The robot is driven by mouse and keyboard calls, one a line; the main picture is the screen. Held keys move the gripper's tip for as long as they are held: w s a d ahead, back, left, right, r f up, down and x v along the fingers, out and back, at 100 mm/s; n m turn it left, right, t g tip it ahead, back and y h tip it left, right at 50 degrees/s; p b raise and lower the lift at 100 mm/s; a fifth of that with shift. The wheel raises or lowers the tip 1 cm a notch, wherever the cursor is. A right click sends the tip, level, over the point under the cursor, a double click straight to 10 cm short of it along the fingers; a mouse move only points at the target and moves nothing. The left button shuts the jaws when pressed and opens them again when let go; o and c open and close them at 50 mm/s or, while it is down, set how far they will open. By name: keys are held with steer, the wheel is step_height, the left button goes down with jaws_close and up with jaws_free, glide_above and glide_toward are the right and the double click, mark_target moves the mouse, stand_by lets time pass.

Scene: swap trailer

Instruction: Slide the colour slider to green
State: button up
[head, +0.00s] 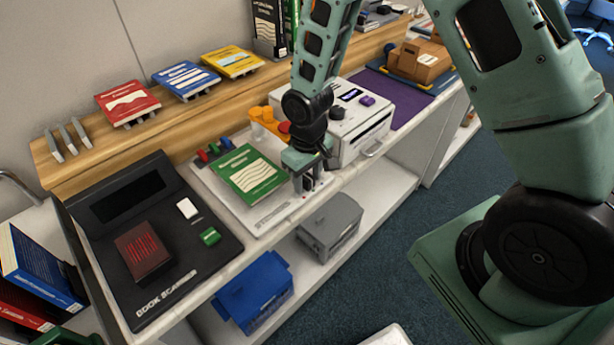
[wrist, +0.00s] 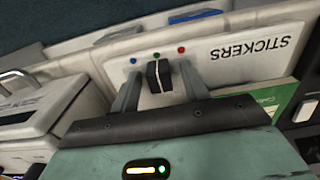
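The colour slider is a black knob with a white line (wrist: 159,77) on the white STICKERS board (wrist: 222,59). In the wrist view a blue dot (wrist: 133,61), a green dot (wrist: 156,56) and a red dot (wrist: 181,49) sit in a row behind the knob. The knob stands roughly in line with the green dot. My gripper (wrist: 160,80) is open, one finger on each side of the knob, with a visible gap on both sides. In the head view my gripper (head: 308,182) is low over the board's front right corner and hides the slider.
A green book (head: 248,174) lies on the board (head: 215,190). A white machine (head: 350,128) with a handle stands right of my gripper. A black book scanner (head: 205,262) is on the left. Blue (head: 255,292) and grey (head: 330,226) bins sit on the shelf below.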

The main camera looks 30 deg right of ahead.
mark_target(308, 177)
step_height(308, 177, up, 17)
steer(key=shift+r, duration=0.2)
stand_by(0.5)
stand_by(0.3)
steer(key=s+a+r+n, duration=0.1)
steer(key=s+a, duration=0.3)
steer(key=s, duration=0.6)
steer(key=s+a+r+n, duration=0.2)
steer(key=s+a, duration=0.3)
steer(key=s, duration=0.6)
steer(key=shift+s+n+y, duration=0.2)
steer(key=shift+n+y, duration=0.1)
steer(key=shift+n, duration=0.3)
